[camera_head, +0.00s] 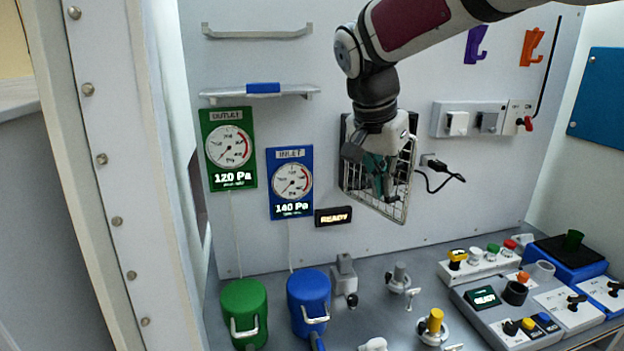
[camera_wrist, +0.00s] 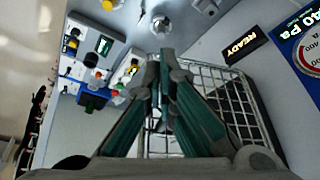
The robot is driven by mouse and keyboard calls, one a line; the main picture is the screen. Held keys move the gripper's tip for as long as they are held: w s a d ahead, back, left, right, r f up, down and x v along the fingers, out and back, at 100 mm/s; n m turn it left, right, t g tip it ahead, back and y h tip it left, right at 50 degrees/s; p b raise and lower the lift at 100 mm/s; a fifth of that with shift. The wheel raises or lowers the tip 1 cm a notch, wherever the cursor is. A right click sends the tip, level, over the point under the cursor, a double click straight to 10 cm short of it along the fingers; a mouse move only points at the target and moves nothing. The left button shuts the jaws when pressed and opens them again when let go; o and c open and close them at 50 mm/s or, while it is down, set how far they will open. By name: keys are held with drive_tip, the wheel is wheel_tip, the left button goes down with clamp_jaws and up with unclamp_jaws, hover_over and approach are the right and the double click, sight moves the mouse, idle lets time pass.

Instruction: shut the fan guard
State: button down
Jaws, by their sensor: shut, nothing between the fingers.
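The fan guard (camera_head: 394,210) is a pale wire grid on the back wall, over a dark square fan opening (camera_head: 344,128). Its lower edge slopes down to the right, so it looks swung out from the wall on its right side, with its left side near the opening. My gripper (camera_head: 387,194) is shut and empty in front of the grid and hides much of it. In the wrist view the guard (camera_wrist: 236,112) lies behind and right of the shut fingers (camera_wrist: 162,62). I cannot tell whether the fingers touch the wires.
A READY sign (camera_head: 333,217), a blue inlet gauge (camera_head: 290,209) and a green outlet gauge (camera_head: 232,183) are left of the guard. A plug with a black cable (camera_head: 440,165) is close on its right. Green and blue canisters (camera_head: 308,290) and control boxes (camera_head: 480,262) stand on the bench below.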

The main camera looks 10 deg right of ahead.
drive_tip(key=w+d+n+y+p, duration=0.1)
drive_tip(key=w+d+n+y, duration=0.1)
drive_tip(key=w+d+n, duration=0.4)
drive_tip(key=w+d+n+t+y+p, duration=0.1)
drive_tip(key=w+d+n, duration=0.5)
drive_tip(key=d, duration=0.6)
drive_tip(key=shift+w+d+n+t+y, duration=0.35)
drive_tip(key=shift+n+y, duration=0.35)
drive_tip(key=shift+n, duration=0.2)
